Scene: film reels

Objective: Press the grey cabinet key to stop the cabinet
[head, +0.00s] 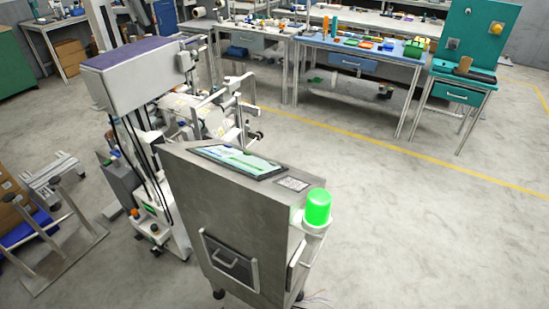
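The grey cabinet (215,220) stands in the middle foreground, with a handle on its front face. Its sloping top carries a lit screen panel (240,161) and a small dark keypad (292,184). The single keys are too small to tell apart, so I cannot pick out a grey key. A green lamp (318,206) glows at the cabinet's right corner. Neither of my grippers shows in the head view.
A film machine with rollers (205,115) stands directly behind the cabinet. Workbenches with tools and bins (350,46) line the back. A cart frame (60,235) and boxes are at the left. The floor (430,220) to the right is clear.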

